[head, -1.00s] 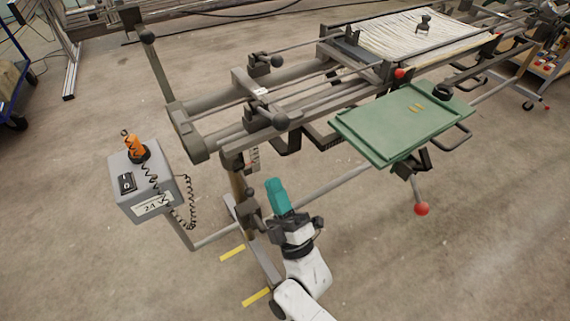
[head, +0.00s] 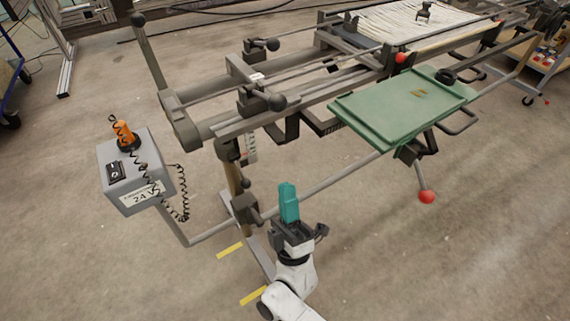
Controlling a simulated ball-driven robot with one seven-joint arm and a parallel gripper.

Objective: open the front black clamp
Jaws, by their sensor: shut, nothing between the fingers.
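The front black clamp (head: 258,98) is a dark lever with a round ball end, on the near rail of the grey frame in the upper middle of the head view. Its lever points right. A similar black clamp (head: 262,45) sits farther back on the frame. My gripper (head: 288,188), with teal fingers pointing up in the picture, is shut and empty. It is below the front clamp in the picture, well apart from it, in front of the frame's lower bar.
A green tray (head: 345,108) juts out at the right, with a red-ball lever (head: 426,197) beneath it. A long lever (head: 150,60) rises at the frame's left end. Floor at the lower right is clear.

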